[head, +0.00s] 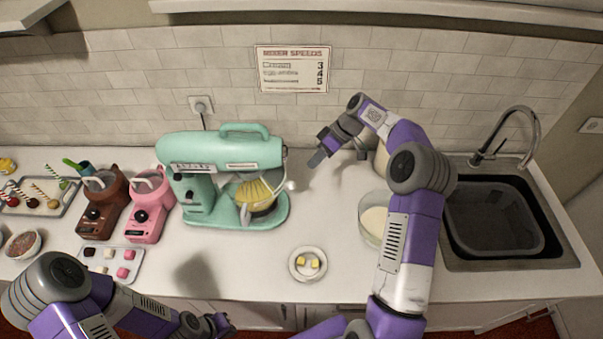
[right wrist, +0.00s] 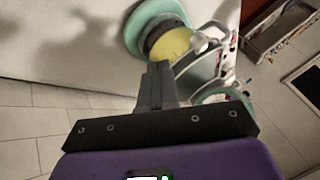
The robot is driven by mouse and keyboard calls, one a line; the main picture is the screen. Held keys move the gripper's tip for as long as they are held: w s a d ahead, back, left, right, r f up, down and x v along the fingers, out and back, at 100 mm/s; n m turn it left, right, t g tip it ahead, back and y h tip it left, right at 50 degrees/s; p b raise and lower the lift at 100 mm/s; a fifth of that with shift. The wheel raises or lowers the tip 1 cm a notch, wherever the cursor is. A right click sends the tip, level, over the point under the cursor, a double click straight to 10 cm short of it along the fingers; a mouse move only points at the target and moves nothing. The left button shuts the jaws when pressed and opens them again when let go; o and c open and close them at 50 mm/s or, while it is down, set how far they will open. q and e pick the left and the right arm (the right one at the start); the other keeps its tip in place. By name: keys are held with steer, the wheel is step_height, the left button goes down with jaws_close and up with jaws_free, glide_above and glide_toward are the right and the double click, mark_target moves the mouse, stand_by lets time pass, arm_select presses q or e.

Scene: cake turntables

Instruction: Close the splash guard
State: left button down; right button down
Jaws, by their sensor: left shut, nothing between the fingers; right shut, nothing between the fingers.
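A teal stand mixer (head: 225,152) stands on the counter left of centre, with a dark bowl (head: 262,208) under its head. Yellow content shows in the bowl. A pale, thin guard with a round white knob (head: 291,185) sits at the bowl's right side; I cannot tell exactly how far it is swung open. In the right wrist view the bowl (right wrist: 152,44) and white knob (right wrist: 198,44) lie beyond the fingertips. My right gripper (head: 317,158) is shut and empty, right of the mixer head and apart from it. My left gripper (head: 224,326) is shut and empty at the front edge.
A small plate (head: 294,272) with yellow pieces lies in front of the mixer. A bowl of white powder (head: 366,232) stands behind my right arm. Brown (head: 100,215) and pink (head: 150,215) machines stand left. A sink (head: 490,222) is at right.

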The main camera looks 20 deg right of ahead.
steer(key=s+a+f+p, duration=0.1)
steer(key=a+f, duration=0.1)
steer(key=a, duration=0.3)
steer(key=shift+s+a+f, duration=0.2)
steer(key=shift+s, duration=0.15)
steer(key=shift+a, duration=0.1)
